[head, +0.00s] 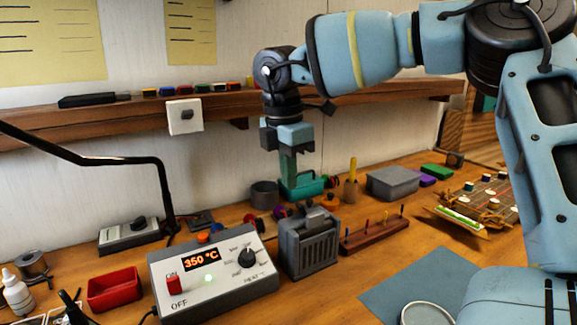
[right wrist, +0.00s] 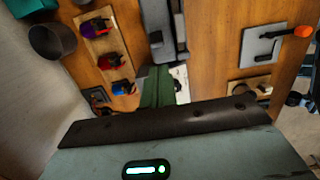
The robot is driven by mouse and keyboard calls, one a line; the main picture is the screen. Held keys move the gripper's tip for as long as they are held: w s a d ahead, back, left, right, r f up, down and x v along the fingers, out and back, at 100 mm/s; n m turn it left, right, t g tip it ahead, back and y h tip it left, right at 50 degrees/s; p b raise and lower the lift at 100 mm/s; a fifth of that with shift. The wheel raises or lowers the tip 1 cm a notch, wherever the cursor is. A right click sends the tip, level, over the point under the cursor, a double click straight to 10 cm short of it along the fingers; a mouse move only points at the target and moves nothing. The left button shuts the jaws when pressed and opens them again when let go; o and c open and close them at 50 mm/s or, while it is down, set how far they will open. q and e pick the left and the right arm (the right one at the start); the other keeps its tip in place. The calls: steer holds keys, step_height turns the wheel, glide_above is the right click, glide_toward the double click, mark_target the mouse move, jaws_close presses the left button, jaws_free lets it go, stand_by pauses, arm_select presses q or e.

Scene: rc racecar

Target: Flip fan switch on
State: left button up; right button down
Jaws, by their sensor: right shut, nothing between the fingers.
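A dark grey box with a slatted front (head: 308,242), which looks like the fan, stands on the bench right of the soldering station. I cannot make out its switch clearly. My right gripper (head: 288,172) points down, shut and empty, and appears above and behind the grey box in the head view. In the right wrist view its green fingers (right wrist: 158,88) are together, just below a grey body (right wrist: 166,28) that may be the same box. A pale part beside the fingers is too unclear to name. My left gripper is not in view.
The soldering station (head: 213,278) reads 350 °C and has a red ON/OFF switch (head: 173,285). A white wall plate (head: 185,116) hangs below the shelf. A wooden tool rack (head: 375,234), teal box (head: 302,187) and grey box (head: 392,182) stand nearby. A blue mat (head: 405,280) lies front right.

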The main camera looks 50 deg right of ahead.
mark_target(298, 204)
steer(key=shift+d+f, duration=0.15)
steer(key=shift+f, duration=1.4)
steer(key=shift+d+f, duration=0.1)
steer(key=shift+f, duration=1.45)
steer(key=shift+s+d+r+y, duration=0.2)
steer(key=shift+d+y, duration=0.1)
steer(key=shift+y, duration=0.5)
steer(key=shift+d, duration=0.1)
steer(key=shift+s+d+r+t+y, duration=0.15)
steer(key=shift+d+t+y, duration=0.3)
steer(key=shift+y, duration=0.45)
steer(key=y, duration=0.1)
steer(key=d+t+y, duration=0.1)
steer(key=y, duration=0.1)
steer(key=shift+s+d+r+y+p, duration=0.15)
steer(key=shift+s+d+y+p, duration=0.05)
steer(key=shift+d+y+p, duration=0.1)
steer(key=shift+r, duration=0.15)
steer(key=shift+r+p, duration=0.4)
steer(key=shift+r, duration=0.3)
